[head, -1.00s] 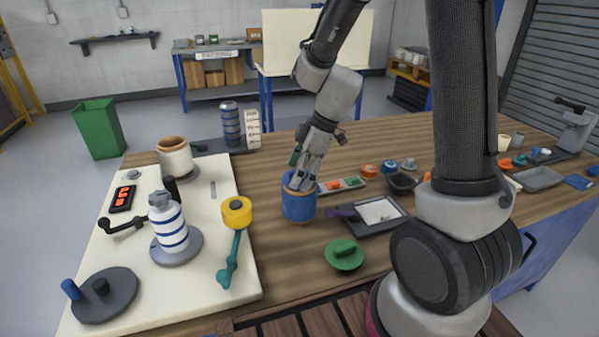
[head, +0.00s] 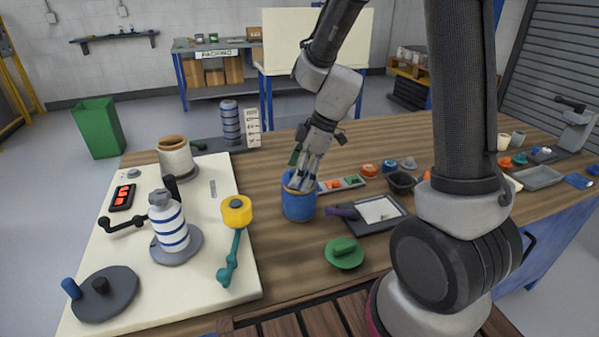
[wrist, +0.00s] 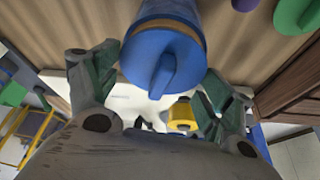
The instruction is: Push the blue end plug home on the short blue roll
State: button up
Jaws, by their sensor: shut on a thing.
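The short blue roll (head: 299,207) stands upright on the wooden bench, with a tan rim at its top. My gripper (head: 302,183) reaches down onto the roll's top end. In the wrist view the blue end plug (wrist: 152,62) is a round disc with a raised grip bar, at the end of the blue roll (wrist: 165,10). A tan edge shows between plug and roll.
A green plug (head: 344,253) lies in front of the roll, and a grey tray (head: 385,232) stands to its right. A yellow-headed teal tool (head: 236,212) and a white-and-blue roll (head: 168,228) are on the cream board at left.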

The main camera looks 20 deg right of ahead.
jog(key=shift+f, duration=0.3)
dwell(0.5)
dwell(0.5)
jog(key=o, duration=0.9)
jog(key=shift+r, duration=0.1)
jog(key=shift+r, duration=3.4)
